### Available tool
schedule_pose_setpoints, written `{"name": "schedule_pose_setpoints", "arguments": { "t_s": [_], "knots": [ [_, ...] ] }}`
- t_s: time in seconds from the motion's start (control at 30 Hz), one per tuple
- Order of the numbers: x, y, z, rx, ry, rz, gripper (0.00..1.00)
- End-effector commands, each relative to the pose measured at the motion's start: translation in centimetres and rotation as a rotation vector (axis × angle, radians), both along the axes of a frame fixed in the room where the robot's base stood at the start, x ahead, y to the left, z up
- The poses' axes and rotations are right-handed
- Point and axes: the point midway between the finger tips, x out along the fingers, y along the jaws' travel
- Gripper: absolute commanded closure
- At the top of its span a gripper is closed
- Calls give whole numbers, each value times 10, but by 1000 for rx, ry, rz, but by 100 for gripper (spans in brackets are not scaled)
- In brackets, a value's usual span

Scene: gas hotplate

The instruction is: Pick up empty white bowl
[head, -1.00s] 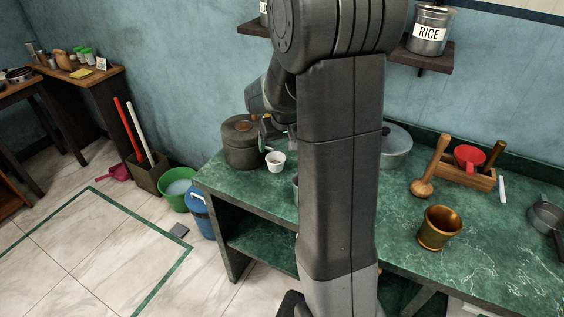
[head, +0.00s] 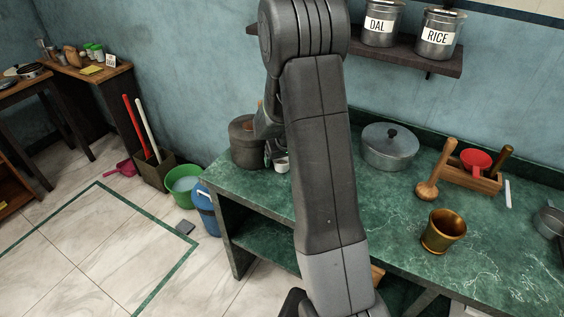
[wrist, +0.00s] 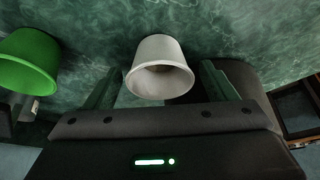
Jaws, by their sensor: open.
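The white bowl (head: 281,165) stands on the green marble counter, beside the dark brown pot, and is partly hidden by my arm in the head view. In the wrist view the white bowl (wrist: 160,50) lies between the two fingers of my gripper (wrist: 163,70), with its rim toward the gripper. Its inside looks empty. The fingers are apart, one on each side, with a gap visible at the left; I cannot tell whether the right finger touches it. In the head view my gripper (head: 271,151) is at the bowl, largely hidden.
A green bowl (wrist: 28,62) is left of the white one in the wrist view. The dark brown pot (head: 247,143) stands close by. A lidded metal pot (head: 389,150), a brass mortar (head: 442,232) and a wooden box (head: 470,178) stand further right. A shelf (head: 365,52) hangs above.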

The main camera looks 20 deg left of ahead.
Motion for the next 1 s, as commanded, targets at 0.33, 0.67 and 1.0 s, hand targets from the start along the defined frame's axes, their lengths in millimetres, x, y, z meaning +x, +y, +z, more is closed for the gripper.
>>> {"name": "schedule_pose_setpoints", "arguments": {
  "t_s": [0.33,0.67,1.0],
  "knots": [
    [1,1,-3,1,-1,0,32],
    [1,1,-3,0,0,0,69],
    [1,0,1,1,0,-1,69]
  ]
}}
